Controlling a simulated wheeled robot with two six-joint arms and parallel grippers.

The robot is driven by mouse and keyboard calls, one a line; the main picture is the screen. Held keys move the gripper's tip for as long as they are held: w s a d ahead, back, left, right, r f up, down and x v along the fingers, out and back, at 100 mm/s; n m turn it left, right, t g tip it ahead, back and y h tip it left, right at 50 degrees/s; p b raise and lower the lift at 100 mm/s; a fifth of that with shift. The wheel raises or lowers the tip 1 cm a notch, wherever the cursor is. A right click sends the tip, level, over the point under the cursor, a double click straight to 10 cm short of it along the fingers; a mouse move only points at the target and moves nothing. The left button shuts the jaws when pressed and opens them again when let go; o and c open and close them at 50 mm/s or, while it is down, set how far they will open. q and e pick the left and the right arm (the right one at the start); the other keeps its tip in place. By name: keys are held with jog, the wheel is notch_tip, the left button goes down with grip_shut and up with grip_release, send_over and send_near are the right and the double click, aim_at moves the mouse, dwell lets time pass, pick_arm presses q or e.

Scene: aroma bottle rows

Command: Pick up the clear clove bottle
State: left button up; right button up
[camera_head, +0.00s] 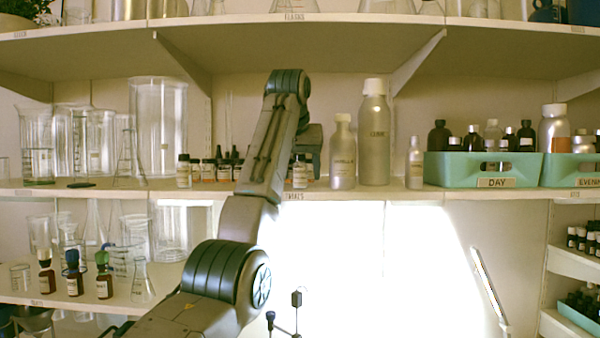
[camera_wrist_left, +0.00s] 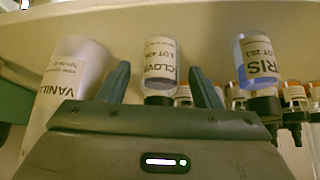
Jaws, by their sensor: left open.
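The clear clove bottle (camera_wrist_left: 160,62), with a white label and dark cap, stands on the shelf and appears inverted in the left wrist view. In the head view it shows (camera_head: 300,172) just right of my left arm, partly hidden by it. My left gripper (camera_wrist_left: 161,78) is open, with one finger on each side of the bottle in the wrist picture. I cannot tell how deep the bottle sits between them. In the head view the arm hides the fingertips. My right gripper is not in view.
A vanilla bottle (camera_head: 343,155) stands close beside the clove bottle. An iris bottle (camera_wrist_left: 257,60) with blue liquid is on its other side. A tall metal bottle (camera_head: 374,135), several small bottles and a green DAY bin (camera_head: 440,170) share the shelf (camera_head: 400,190). Another shelf (camera_head: 310,40) hangs above.

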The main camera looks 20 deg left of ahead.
pick_arm(q)
jog(key=shift+s, duration=0.1)
jog(key=c, duration=1.1)
jog(key=shift+r, duration=0.15)
